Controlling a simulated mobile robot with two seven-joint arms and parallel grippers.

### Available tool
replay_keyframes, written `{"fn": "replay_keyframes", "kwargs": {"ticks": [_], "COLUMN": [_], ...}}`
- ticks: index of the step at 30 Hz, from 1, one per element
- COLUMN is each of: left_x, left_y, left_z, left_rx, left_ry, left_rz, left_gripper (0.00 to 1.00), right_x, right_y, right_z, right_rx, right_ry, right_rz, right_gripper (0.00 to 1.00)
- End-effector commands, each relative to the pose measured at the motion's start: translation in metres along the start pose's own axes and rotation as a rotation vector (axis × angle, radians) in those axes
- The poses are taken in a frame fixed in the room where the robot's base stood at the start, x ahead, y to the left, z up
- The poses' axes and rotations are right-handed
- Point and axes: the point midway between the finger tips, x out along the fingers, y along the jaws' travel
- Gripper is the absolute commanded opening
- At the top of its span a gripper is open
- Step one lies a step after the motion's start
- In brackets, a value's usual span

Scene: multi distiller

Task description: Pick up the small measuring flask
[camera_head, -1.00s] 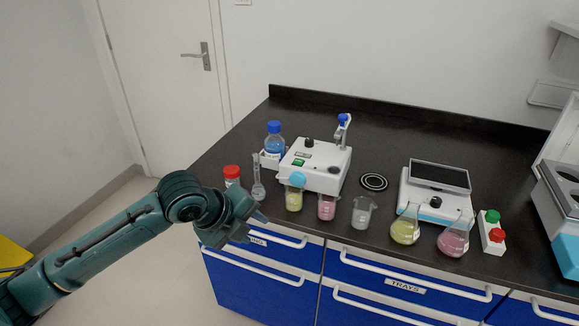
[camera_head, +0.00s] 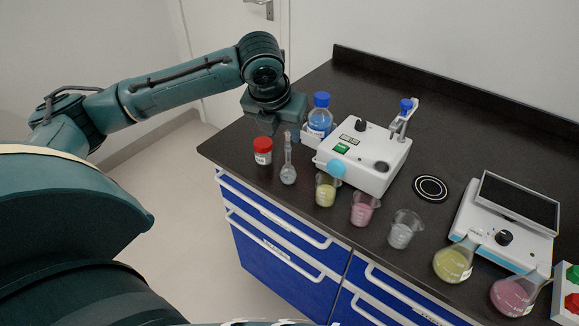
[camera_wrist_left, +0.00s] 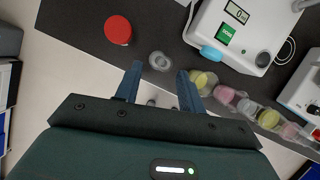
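The small measuring flask (camera_head: 288,168) is clear glass with a round bulb and a long thin neck. It stands upright near the front left edge of the dark worktop. In the left wrist view the flask (camera_wrist_left: 159,61) is seen from above, just beyond the gap between the fingertips. My left gripper (camera_wrist_left: 160,76) is open and empty, with its two fingers apart. In the head view the left gripper (camera_head: 280,122) hangs above and slightly behind the flask, apart from it. My right gripper is not in view.
A red-capped jar (camera_head: 263,151) stands left of the flask. A yellow beaker (camera_head: 326,190) is close on its right, then a pink beaker (camera_head: 363,210) and a clear beaker (camera_head: 403,230). A blue-capped bottle (camera_head: 320,118) and a white device (camera_head: 365,155) stand behind.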

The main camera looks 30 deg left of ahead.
Motion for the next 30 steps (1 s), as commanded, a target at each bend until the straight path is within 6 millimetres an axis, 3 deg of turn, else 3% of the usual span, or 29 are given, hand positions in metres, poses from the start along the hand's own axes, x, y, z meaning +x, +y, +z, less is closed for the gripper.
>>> {"fn": "replay_keyframes", "kwargs": {"ticks": [8,16,25,30], "left_x": [0.024,0.061,0.065,0.065], "left_y": [-0.001,-0.004,-0.004,-0.004], "left_z": [-0.002,-0.006,-0.006,-0.006], "left_rx": [0.001,-0.001,0.000,0.000], "left_ry": [0.002,0.000,-0.001,-0.001], "left_rz": [0.000,0.000,-0.001,-0.001], "left_gripper": [0.39,0.39,0.39,0.26], "right_x": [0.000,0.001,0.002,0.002], "right_y": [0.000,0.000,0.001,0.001], "right_z": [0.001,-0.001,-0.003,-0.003], "right_rx": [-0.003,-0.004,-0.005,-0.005], "right_ry": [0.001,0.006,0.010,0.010], "right_rz": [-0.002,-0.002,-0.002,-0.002], "right_gripper": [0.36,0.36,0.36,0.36]}}
